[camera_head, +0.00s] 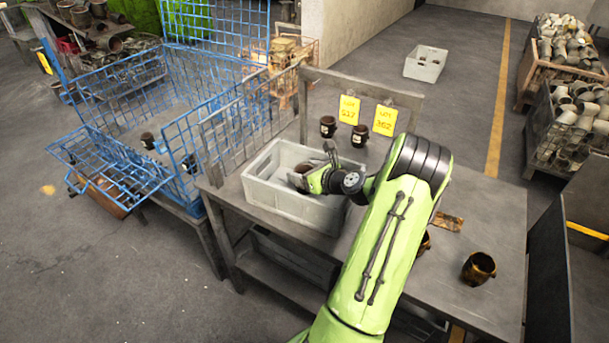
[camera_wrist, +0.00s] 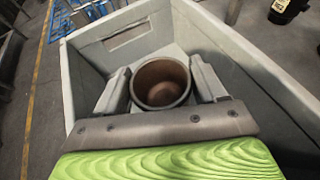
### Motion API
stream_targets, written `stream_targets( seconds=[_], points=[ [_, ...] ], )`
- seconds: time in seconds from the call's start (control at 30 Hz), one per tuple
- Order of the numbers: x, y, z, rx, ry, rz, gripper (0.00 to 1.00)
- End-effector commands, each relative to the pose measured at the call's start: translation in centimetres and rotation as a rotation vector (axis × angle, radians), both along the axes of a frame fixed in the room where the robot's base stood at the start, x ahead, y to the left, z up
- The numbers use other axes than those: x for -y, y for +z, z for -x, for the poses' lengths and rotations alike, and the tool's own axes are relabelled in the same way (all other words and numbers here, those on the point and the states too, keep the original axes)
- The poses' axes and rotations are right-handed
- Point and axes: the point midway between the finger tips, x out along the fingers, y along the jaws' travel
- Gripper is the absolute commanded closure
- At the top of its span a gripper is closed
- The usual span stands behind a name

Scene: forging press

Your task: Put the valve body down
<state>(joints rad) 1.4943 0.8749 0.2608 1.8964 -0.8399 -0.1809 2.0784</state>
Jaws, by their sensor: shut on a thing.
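The valve body (camera_wrist: 161,84) is a dark brown, round, hollow part with its open mouth facing the wrist camera. My gripper (camera_wrist: 161,88) is shut on it, one finger on each side. In the head view my gripper (camera_head: 318,172) is at the grey plastic crate (camera_head: 262,189), over its right part, and the held part is mostly hidden by the fingers. In the wrist view the crate (camera_wrist: 75,85) walls surround the part and the fingers. I cannot tell whether the part touches the crate floor.
The crate stands on a grey table (camera_head: 500,215). Two dark valve bodies (camera_head: 328,127) stand behind it, by yellow tags (camera_head: 349,109). Another valve body (camera_head: 478,268) stands at the table's right, near a small brown plate (camera_head: 447,221). A blue wire cage (camera_head: 205,125) stands left.

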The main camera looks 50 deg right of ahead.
Motion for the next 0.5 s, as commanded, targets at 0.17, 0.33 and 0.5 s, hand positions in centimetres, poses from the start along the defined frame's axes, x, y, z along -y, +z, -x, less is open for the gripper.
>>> stream_targets(
  seconds=[0.17, 0.33, 0.5],
  points=[
    [0.02, 0.38, -0.09, 0.004, 0.001, 0.004, 0.77],
    [0.03, -0.12, -0.08, 0.004, 0.001, 0.004, 0.77],
    [0.04, -0.59, -0.08, 0.005, 0.001, 0.005, 0.77]
  ],
)
